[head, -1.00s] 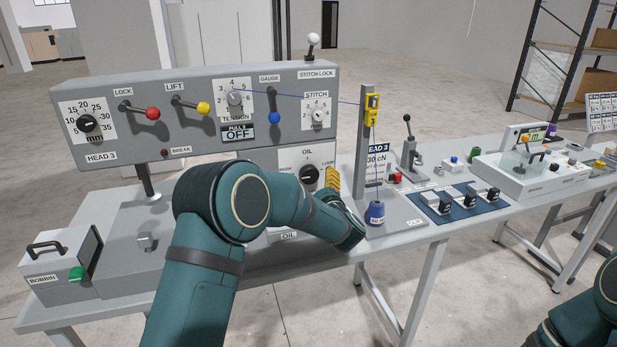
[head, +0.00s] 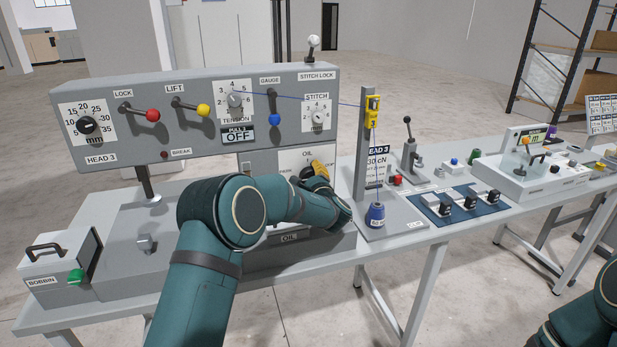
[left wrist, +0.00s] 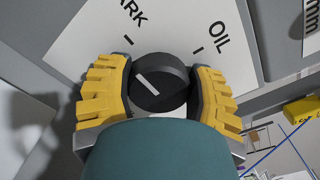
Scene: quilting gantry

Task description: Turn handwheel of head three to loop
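The handwheel of head three is a black knob (left wrist: 165,74) with a white pointer line, on a white plate (head: 292,158). The wrist view shows PARK and OIL marks on the plate; the pointer slants to the upper left, on the PARK side. The LOOP mark is not visible now. My left gripper (head: 317,171), with yellow ribbed fingers, is at the knob. In the left wrist view its fingers (left wrist: 160,75) stand apart on both sides of the knob, very close to it; firm contact is not clear. My right gripper is out of view.
Above are the head three panel (head: 200,148) with red lock lever (head: 152,115) and yellow lift lever (head: 202,110). Just right stand a grey post (head: 361,145), a thread and a blue cone (head: 376,214). The bobbin box (head: 60,262) is at left.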

